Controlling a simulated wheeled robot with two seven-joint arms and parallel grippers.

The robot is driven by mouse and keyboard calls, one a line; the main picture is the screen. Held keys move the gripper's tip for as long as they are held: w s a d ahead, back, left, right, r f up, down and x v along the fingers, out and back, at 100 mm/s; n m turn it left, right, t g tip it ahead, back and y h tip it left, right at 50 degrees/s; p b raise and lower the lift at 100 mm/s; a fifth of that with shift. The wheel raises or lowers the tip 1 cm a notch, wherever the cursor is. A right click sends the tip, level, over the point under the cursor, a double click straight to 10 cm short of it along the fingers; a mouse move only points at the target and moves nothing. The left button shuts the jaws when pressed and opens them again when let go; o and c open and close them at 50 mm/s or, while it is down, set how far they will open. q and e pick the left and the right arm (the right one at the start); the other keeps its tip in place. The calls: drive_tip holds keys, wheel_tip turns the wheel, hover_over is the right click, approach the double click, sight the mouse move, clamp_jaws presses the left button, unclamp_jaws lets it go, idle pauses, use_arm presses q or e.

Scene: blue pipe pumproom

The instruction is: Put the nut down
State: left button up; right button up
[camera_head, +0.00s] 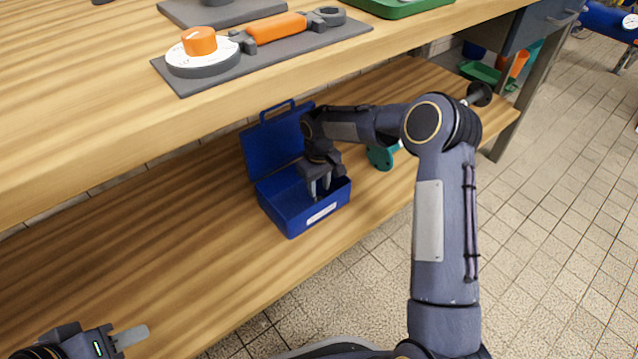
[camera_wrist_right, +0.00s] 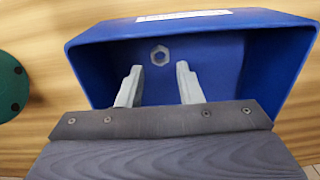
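The nut (camera_wrist_right: 160,55) is a small grey hexagonal ring inside the blue toolbox (camera_wrist_right: 240,22). In the right wrist view it appears to lie on the box's floor, just past my fingertips and clear of them. The toolbox also shows in the head view (camera_head: 292,222), lid up, on the lower shelf. My right gripper (camera_wrist_right: 157,72) is open and empty, its two fingers apart and reaching into the box. In the head view the right gripper (camera_head: 320,188) points down into the box; the nut is not visible there. My left gripper (camera_head: 130,338) is at the bottom left; its opening is unclear.
The wooden lower shelf (camera_head: 110,255) is clear left of the box. A teal round part (camera_head: 380,158) stands right of the box. Above is the bench top (camera_head: 80,100), with a grey tray holding an orange-handled wrench (camera_head: 275,27) and a dial (camera_head: 203,52).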

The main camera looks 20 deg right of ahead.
drive_tip(key=shift+o, duration=0.9)
wheel_tip(320, 180, up, 9)
drive_tip(key=p, duration=0.4)
drive_tip(key=shift+f, duration=0.15)
drive_tip(key=shift+s, duration=0.1)
